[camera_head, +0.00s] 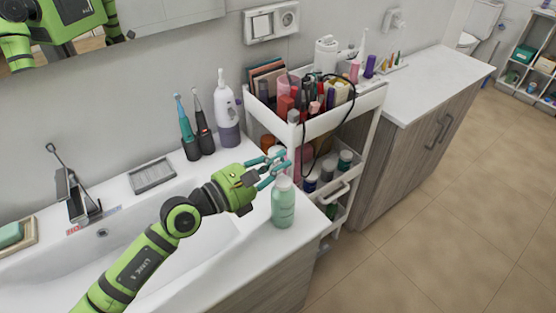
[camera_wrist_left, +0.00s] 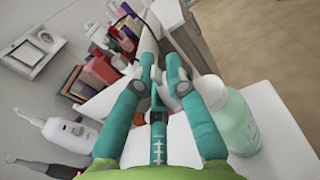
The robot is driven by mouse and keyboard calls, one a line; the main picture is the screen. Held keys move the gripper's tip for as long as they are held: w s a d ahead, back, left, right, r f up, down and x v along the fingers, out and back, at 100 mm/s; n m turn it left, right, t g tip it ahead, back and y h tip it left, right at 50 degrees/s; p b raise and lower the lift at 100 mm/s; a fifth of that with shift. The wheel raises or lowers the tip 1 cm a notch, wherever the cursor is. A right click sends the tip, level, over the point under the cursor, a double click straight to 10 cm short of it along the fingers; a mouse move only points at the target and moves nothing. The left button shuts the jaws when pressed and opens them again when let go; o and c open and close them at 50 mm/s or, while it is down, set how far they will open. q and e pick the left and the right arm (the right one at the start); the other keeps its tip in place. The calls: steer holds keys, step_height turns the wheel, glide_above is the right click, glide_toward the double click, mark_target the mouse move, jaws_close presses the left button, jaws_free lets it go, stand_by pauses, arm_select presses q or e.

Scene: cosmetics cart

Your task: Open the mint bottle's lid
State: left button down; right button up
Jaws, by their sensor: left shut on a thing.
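The mint bottle (camera_head: 283,206) stands upright on the front right corner of the white basin counter. Its pale top (camera_head: 283,183) is narrower than its body. In the left wrist view the bottle (camera_wrist_left: 238,122) is at the right, just outside the right finger. My left gripper (camera_head: 284,165) is above the bottle, its fingers pointing right toward the cart. It is shut on a small pale thing (camera_wrist_left: 157,75) at the fingertips, mostly hidden; I cannot tell whether it is a lid. Whether the right finger touches the bottle's top is unclear. My right gripper is not in view.
A white cart (camera_head: 340,116) full of cosmetics stands close to my left gripper, with bottles on its lower shelf. A white-and-purple device (camera_head: 228,112) and two electric toothbrushes (camera_head: 203,125) stand at the wall. The basin (camera_head: 150,240) lies under my left arm.

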arm_select(q)
steer(key=shift+w+a+f+n+p, duration=0.15)
steer(key=shift+n+p, duration=0.15)
steer(key=shift+n, duration=0.35)
steer(key=shift+w+a+r+n+p, duration=0.15)
steer(key=shift+n+p, duration=0.1)
steer(key=shift+n, duration=0.45)
steer(key=shift+w+a+f+n+p, duration=0.15)
steer(key=shift+n+p, duration=0.15)
steer(key=shift+n, duration=0.35)
steer(key=shift+d, duration=0.1)
steer(key=c, duration=1.2)
jaws_free()
steer(key=shift+o, duration=0.2)
steer(key=v, duration=1.2)
